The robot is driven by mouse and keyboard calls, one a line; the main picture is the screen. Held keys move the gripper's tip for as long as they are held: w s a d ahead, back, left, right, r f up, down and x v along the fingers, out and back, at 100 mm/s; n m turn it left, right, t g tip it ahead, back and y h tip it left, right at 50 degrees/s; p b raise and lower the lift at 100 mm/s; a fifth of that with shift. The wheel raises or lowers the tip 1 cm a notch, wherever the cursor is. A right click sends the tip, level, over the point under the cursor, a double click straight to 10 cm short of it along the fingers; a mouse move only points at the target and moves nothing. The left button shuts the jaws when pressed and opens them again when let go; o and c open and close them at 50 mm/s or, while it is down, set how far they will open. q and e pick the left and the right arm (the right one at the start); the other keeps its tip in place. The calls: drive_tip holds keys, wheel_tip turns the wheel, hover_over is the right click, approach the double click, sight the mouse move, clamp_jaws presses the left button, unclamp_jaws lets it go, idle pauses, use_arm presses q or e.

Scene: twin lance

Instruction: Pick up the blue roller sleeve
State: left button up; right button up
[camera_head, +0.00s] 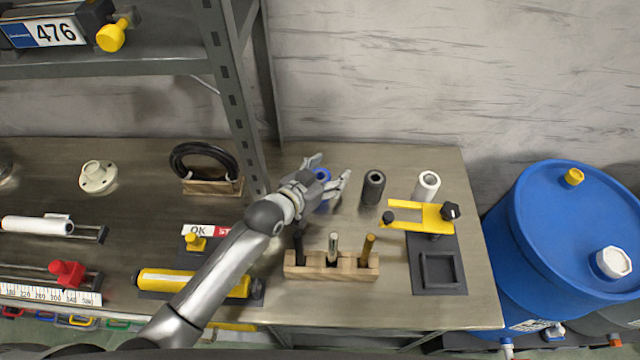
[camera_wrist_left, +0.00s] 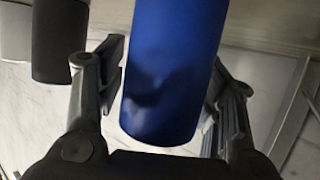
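The blue roller sleeve (camera_head: 323,175) stands upright on the workbench, partly hidden by my left gripper (camera_head: 328,173). In the left wrist view the blue sleeve (camera_wrist_left: 172,70) fills the middle, between the two spread fingers of my left gripper (camera_wrist_left: 166,75). The gripper is open, with one finger on each side of the sleeve. The left finger in that view is very near the sleeve; I cannot tell whether it touches. My right gripper is in neither view.
A black sleeve (camera_head: 373,188) and a white sleeve (camera_head: 427,187) stand to the right. A wooden block (camera_head: 331,267) with upright tools is in front. A yellow clamp fixture (camera_head: 420,215) is at right. A shelf post (camera_head: 236,95) rises close on the left.

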use_arm(q)
drive_tip(key=c, duration=1.1)
drive_tip(key=shift+r, duration=0.1)
drive_tip(key=shift+r, duration=0.5)
wheel_tip(320, 180, up, 10)
drive_tip(key=b, duration=0.2)
drive_tip(key=shift+s+a+r+b, duration=0.2)
drive_tip(key=shift+s+a, duration=1.45)
drive_tip(key=shift+s, duration=0.85)
drive_tip(key=shift+s+a+r+b, duration=0.1)
drive_tip(key=shift+s+a+b, duration=0.15)
drive_tip(key=shift+s+a, duration=1.85)
drive_tip(key=shift+s+a+r+b, duration=0.2)
drive_tip(key=shift+s+a, duration=1.05)
drive_tip(key=shift+s, duration=1.6)
